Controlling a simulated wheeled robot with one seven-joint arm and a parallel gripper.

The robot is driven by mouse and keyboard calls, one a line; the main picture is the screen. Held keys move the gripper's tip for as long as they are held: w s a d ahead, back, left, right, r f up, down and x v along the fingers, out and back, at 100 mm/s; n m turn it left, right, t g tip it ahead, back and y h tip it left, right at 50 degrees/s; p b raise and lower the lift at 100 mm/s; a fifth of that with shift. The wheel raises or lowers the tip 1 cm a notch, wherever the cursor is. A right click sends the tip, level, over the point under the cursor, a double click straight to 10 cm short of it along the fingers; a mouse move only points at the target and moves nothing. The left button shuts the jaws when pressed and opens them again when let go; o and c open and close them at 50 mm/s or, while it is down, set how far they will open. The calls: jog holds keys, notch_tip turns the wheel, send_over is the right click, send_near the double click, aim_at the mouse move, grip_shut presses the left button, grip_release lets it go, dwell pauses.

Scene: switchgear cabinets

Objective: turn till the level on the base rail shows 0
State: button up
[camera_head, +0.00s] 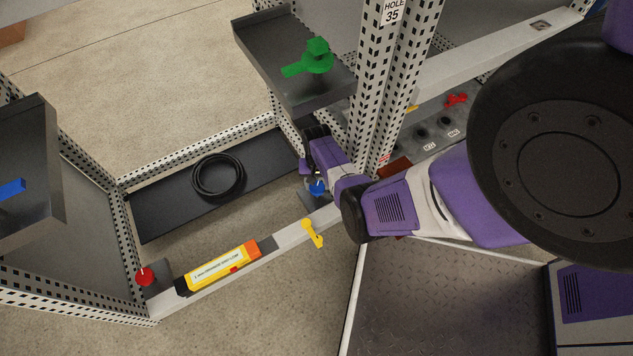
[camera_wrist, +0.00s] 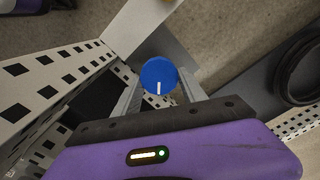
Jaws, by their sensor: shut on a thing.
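A blue round knob (camera_head: 317,188) sits on a grey plate near the foot of the perforated post. It also shows in the wrist view (camera_wrist: 159,73), with a white line on its face pointing down the picture. My gripper (camera_wrist: 160,88) is shut on this knob, one finger on each side. In the head view my gripper (camera_head: 314,172) is partly hidden by its own body. A yellow level (camera_head: 218,268) with an orange end lies on the pale base rail (camera_head: 285,238). It has a white strip with small markings and a small red mark; I cannot read its value.
A red knob (camera_head: 146,276) stands at the rail's left end. A yellow hook-like handle (camera_head: 313,233) hangs by the rail. A black cable coil (camera_head: 218,175) lies on a dark tray. A green handle (camera_head: 313,58) is on a shelf above my gripper. The perforated post (camera_head: 385,95) stands close by.

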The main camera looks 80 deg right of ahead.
aim_at(318, 186)
jog(key=m+p, duration=0.1)
jog(key=m, duration=0.6)
jog(key=shift+s, duration=0.1)
dwell(0.4)
jog(key=o, duration=1.4)
jog(key=shift+c, duration=0.2)
notch_tip(318, 186, up, 8)
jog(key=p, duration=0.4)
jog(key=shift+f+p, duration=0.1)
jog(key=shift+p, duration=0.25)
